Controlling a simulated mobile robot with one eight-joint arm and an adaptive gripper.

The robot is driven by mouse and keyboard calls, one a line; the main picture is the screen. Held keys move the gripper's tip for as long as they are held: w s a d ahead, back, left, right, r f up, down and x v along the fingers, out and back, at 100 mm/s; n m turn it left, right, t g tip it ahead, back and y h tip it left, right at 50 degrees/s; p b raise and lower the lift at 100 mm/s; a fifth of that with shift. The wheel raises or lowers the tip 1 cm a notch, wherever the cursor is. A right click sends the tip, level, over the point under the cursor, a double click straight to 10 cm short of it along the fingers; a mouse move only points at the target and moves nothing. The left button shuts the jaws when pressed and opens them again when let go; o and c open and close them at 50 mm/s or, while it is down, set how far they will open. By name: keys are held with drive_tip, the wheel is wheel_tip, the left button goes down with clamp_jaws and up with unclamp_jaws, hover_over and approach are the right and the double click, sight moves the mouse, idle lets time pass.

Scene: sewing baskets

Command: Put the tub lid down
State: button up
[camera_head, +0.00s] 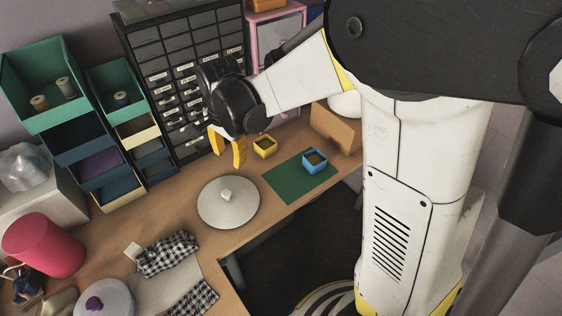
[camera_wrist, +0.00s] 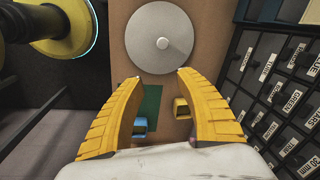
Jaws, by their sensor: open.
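The tub lid, a round grey-white disc with a small knob (camera_head: 228,203), lies flat on the wooden table in the head view. It also shows whole at the top of the wrist view (camera_wrist: 150,28). My gripper (camera_head: 229,150) is open and empty, with its yellow fingers pointing down behind the lid and apart from it. In the wrist view my gripper's two fingers (camera_wrist: 160,76) are spread wide, with the lid beyond their tips. Nothing is between the fingertips but table surface and, lower down, small baskets.
A yellow basket (camera_head: 265,146) and a blue basket (camera_head: 314,161) stand near my gripper, the blue one on a green mat (camera_head: 287,187). A black drawer cabinet (camera_head: 160,60) rises behind. Checked cloth (camera_head: 167,254) and a pink tub (camera_head: 44,246) lie to the left.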

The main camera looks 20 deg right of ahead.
drive_tip(key=s+d+r+n+t, duration=0.2)
drive_tip(key=s+d+r+n, duration=0.2)
drive_tip(key=s, duration=0.4)
drive_tip(key=s+d+r+n+t, duration=0.3)
drive_tip(key=s+r+n, duration=0.3)
drive_tip(key=s+n, duration=0.2)
drive_tip(key=shift+s+d+r+t, duration=0.3)
drive_tip(key=shift+s+d+r, duration=0.05)
drive_tip(key=shift+s+d, duration=0.25)
drive_tip(key=shift+d, duration=0.1)
